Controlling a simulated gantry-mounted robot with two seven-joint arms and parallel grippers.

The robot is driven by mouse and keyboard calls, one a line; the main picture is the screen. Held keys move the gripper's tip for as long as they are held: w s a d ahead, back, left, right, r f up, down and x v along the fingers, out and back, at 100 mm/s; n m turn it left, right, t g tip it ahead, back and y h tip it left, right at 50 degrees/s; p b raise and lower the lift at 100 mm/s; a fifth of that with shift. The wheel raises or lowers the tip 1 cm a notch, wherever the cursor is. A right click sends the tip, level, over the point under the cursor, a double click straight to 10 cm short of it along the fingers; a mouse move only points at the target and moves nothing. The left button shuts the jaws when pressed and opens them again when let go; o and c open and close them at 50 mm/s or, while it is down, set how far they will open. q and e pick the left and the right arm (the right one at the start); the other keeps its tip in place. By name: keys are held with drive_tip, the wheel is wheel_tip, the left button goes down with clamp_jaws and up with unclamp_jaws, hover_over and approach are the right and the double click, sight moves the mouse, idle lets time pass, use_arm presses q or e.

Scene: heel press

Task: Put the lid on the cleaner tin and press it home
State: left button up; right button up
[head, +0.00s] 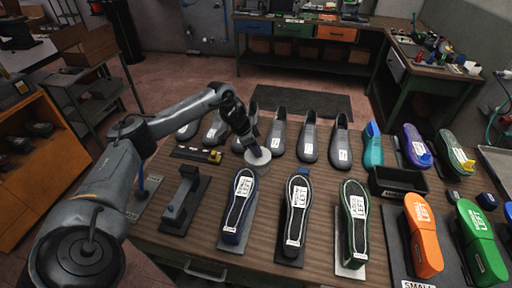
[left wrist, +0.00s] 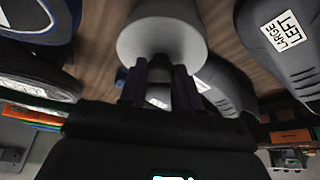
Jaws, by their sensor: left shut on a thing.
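My left gripper (head: 249,143) points down over a pale round piece (head: 257,156), which looks like the lid, among the shoes on the bench. In the left wrist view the fingers (left wrist: 160,88) are closed at the middle of this grey-white disc (left wrist: 135,40), apparently on a small knob. A pale rounded body of about the same width shows just beyond the disc, likely the cleaner tin (left wrist: 165,7). Whether the lid touches or sits level on the tin cannot be told. My right gripper is in neither view.
Grey shoes (head: 308,143) stand in a row behind and beside the disc. Labelled soles (head: 297,212) stand in front. A black stand (head: 185,200) is at front left, and a black open tray (head: 398,181) at right. Bare bench top (head: 205,180) shows left of the disc.

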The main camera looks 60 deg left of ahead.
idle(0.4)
use_arm(q)
drive_tip(key=shift+f+p, duration=0.25)
drive_tip(key=shift+p, duration=0.05)
drive_tip(key=shift+f, duration=0.55)
idle(0.3)
idle(0.4)
drive_tip(key=shift+p, duration=0.6)
drive_tip(key=shift+f, duration=0.1)
drive_tip(key=shift+f, duration=0.65)
idle(0.5)
idle(0.6)
